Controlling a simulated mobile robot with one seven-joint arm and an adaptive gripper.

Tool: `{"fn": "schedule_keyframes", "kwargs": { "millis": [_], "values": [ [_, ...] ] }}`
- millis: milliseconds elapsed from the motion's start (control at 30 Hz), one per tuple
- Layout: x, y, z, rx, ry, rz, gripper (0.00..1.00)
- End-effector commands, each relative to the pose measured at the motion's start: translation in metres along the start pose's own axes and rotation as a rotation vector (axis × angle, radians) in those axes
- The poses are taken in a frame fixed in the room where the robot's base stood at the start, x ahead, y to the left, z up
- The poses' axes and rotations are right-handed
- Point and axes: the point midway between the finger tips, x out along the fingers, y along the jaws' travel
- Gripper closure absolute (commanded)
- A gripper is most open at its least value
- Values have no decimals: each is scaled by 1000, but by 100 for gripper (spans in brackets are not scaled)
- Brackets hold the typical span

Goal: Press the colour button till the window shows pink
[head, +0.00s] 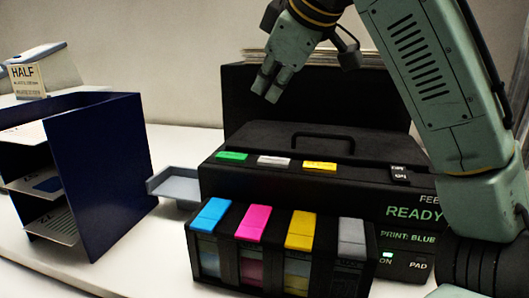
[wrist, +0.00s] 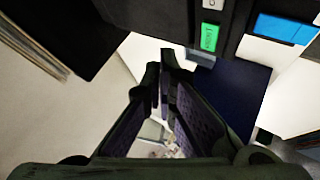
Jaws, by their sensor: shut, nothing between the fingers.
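The black printer (head: 285,178) stands on the table with a green button (head: 232,156), a white button (head: 274,161) and a yellow button (head: 320,166) in a row on its top. Their small lettering is hard to read, so I cannot tell which is the colour button. The window (head: 408,238) reads "PRINT: BLUE", cut off at the right, below "READY". My gripper (head: 266,92) is shut and empty, in the air above the printer, apart from the buttons. The wrist view shows its fingers (wrist: 166,62) with the green button (wrist: 209,37) beyond them.
Blue, pink, yellow and grey cartridges (head: 258,219) stand at the printer's front. An on/off switch (head: 399,175) is right of the buttons. A dark blue paper rack (head: 100,165) stands at left, with a small grey tray (head: 175,184) between. My arm covers the printer's right side.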

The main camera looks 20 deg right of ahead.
Motion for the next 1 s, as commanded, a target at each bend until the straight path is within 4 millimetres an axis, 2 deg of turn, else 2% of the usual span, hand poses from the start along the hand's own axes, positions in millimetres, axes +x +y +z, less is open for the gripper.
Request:
{"fn": "schedule_keyframes", "kwargs": {
  "millis": [467, 1000],
  "values": [
    [5, -4, 4, 0, -2, 0, 100],
    [56, -40, 40, 1, 2, -2, 100]
  ]
}}
